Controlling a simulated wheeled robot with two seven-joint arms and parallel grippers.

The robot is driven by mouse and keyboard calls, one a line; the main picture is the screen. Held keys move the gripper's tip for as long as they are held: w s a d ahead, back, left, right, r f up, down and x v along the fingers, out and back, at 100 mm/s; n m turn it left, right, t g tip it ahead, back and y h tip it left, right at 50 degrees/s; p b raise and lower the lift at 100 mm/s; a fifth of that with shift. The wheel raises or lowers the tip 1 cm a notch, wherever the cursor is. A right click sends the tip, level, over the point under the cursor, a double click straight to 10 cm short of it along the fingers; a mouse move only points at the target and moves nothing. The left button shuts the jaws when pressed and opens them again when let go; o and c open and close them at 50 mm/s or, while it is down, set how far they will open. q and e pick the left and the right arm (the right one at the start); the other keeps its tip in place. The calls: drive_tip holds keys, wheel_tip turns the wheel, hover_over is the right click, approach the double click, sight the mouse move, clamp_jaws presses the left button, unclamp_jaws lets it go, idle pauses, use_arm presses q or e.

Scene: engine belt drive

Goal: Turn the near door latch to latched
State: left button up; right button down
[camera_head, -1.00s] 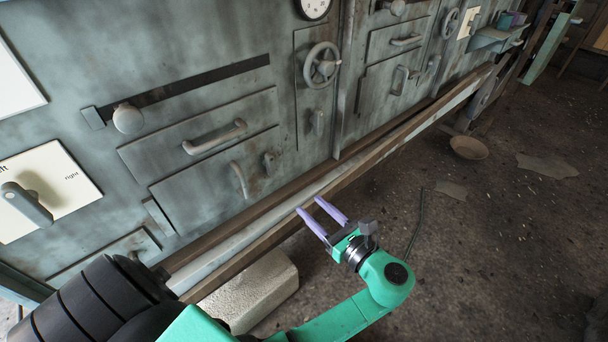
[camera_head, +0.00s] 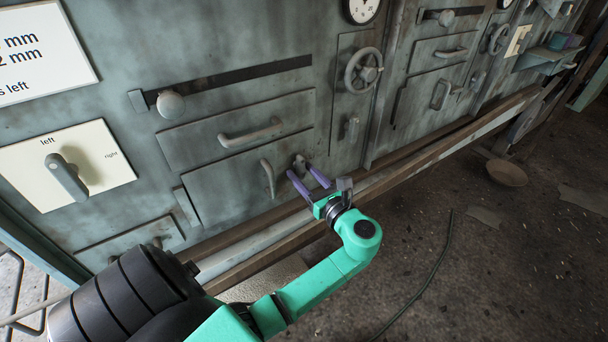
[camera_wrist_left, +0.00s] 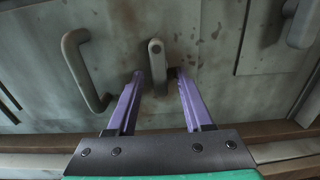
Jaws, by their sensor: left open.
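The near door latch (camera_head: 299,162) is a small grey lever on the panel right of the lower door's curved handle (camera_head: 268,178). In the left wrist view the latch (camera_wrist_left: 157,66) hangs roughly upright, its knob end at the top. My left gripper (camera_head: 300,171) is open, its purple fingers pointing at the panel. In the left wrist view the fingers (camera_wrist_left: 160,76) are spread to either side of the latch's line. I cannot tell whether they touch it. The fingers partly hide the latch in the head view. My right gripper is not in view.
A handwheel (camera_head: 363,71) and another small lever (camera_head: 352,128) are on the panel to the right. A left/right selector lever (camera_head: 66,177) is at the left. A wooden rail (camera_head: 425,153) runs along the panel's foot. The floor to the right is mostly clear.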

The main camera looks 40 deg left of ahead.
use_arm(q)
drive_tip(key=shift+c, duration=0.3)
clamp_jaws()
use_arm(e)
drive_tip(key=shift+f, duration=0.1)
use_arm(q)
drive_tip(key=shift+n, duration=0.3)
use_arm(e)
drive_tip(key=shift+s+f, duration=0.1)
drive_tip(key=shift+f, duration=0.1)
